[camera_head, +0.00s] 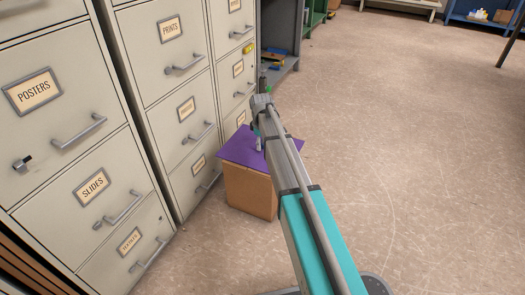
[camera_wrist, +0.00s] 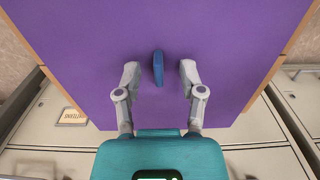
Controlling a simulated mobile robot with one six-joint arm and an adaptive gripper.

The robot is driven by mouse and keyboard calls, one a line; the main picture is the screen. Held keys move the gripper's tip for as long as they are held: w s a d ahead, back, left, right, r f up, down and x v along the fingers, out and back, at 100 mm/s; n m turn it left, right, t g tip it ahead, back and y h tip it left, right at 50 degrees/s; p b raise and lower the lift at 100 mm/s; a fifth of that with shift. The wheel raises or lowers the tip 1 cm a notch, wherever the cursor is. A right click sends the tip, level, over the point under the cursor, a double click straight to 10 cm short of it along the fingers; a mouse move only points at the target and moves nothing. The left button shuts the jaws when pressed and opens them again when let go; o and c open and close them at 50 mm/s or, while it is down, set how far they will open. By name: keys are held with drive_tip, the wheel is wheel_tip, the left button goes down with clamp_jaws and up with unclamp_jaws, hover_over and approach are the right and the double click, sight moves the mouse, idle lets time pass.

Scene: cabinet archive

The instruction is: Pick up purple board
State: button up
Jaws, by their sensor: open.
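The purple board (camera_head: 238,149) lies flat on top of a cardboard box beside the filing cabinets in the head view. It fills most of the wrist view (camera_wrist: 90,50). A small blue upright piece (camera_wrist: 158,67), like a handle, stands out from the board near its middle. My gripper (camera_wrist: 159,72) is open, with one finger on each side of the blue piece and a gap on both sides. In the head view my arm reaches over the board and hides its right part.
The cardboard box (camera_head: 248,191) stands on the floor close to the cabinet drawers. Grey filing cabinets (camera_head: 165,90) with protruding handles line the left. An open grey shelf (camera_head: 281,45) stands beyond the box. The floor (camera_head: 420,130) on the right is clear.

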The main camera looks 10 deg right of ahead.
idle(0.4)
clamp_jaws()
